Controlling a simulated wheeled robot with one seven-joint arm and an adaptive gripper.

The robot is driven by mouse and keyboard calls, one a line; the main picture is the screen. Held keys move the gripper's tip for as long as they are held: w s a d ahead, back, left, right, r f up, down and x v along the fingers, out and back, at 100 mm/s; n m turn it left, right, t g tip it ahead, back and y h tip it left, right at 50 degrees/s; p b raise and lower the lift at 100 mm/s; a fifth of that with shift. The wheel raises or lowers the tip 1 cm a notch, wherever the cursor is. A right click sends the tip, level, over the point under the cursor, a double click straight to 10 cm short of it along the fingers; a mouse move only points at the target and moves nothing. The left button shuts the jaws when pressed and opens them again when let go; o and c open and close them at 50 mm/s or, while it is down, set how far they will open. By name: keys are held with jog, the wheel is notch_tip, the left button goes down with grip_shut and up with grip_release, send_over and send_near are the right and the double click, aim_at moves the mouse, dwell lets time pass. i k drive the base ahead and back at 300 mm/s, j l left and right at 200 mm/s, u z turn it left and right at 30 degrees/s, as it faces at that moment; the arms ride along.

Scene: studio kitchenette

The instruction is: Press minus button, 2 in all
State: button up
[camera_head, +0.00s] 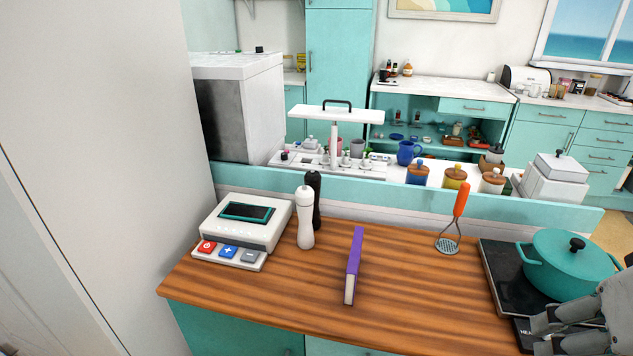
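A white device (240,222) with a dark, teal-framed screen sits at the left end of the wooden counter. Along its front edge are a red power button (207,246), a blue plus button (228,252) and a grey button (249,257) on the right. The mark on the grey button is too small to read clearly; it appears to be the minus button. My gripper (540,335) is at the lower right, far from the device, beside the hob. Its grey fingers look apart, with nothing visible between them.
A white mill (305,220) and a black mill (315,190) stand just right of the device. A purple book (354,262) stands mid-counter. A masher with an orange handle (460,200) and a teal pot (568,268) are to the right. The counter's front is clear.

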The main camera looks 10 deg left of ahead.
aim_at(248, 255)
jog(key=u, duration=1.1)
